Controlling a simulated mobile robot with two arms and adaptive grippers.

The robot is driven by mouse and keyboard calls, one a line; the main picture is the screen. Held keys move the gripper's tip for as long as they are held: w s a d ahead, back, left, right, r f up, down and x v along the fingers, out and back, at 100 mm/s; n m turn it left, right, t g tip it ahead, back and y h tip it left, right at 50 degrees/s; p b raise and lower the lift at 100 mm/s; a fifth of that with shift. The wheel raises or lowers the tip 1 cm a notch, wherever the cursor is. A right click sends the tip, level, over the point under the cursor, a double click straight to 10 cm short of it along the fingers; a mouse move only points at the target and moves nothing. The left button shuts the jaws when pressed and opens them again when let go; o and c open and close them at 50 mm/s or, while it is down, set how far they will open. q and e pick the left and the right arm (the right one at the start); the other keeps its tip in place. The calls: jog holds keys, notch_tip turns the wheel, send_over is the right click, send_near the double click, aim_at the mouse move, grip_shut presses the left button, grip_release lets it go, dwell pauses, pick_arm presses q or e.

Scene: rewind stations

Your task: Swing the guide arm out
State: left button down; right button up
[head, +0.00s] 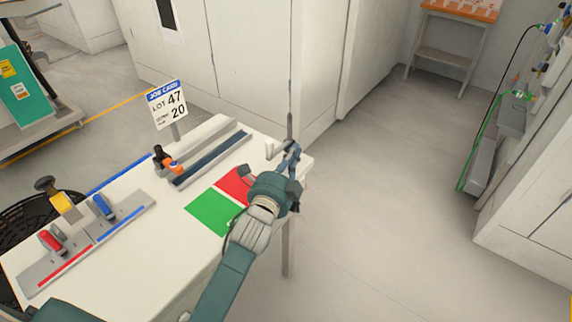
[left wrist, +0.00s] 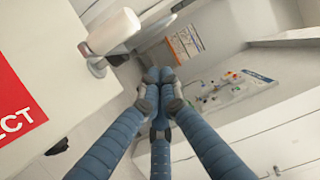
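My left gripper (head: 290,160) is over the far right corner of the table, beside a small light-grey fitting (head: 274,150) with a thin dark upright rod (head: 290,118). The fitting may be the guide arm; I cannot tell for sure. In the left wrist view a white rounded piece on a metal bracket (left wrist: 110,32) stands at the table edge, left of the fingers. There the blue fingers of my left gripper (left wrist: 158,84) come together at their tips, with nothing visible between them. The tips look apart from the white piece.
Floor right of the table (head: 390,220) is clear.

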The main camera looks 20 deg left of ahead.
aim_at(276, 152)
pick_arm(q)
jog(key=a, duration=0.2)
jog(key=s+a+p, duration=0.1)
jog(key=a, duration=0.1)
jog(key=shift+w+d, duration=0.1)
pick_arm(e)
jog(key=shift+s+a+r, duration=0.2)
jog(key=shift+s+r, duration=0.4)
jog(key=shift+d, duration=0.15)
pick_arm(q)
jog(key=shift+a+m+h, duration=0.3)
jog(key=shift+h, duration=0.1)
pick_arm(e)
jog(key=shift+s+d+r, duration=0.1)
jog(key=shift+r, duration=0.1)
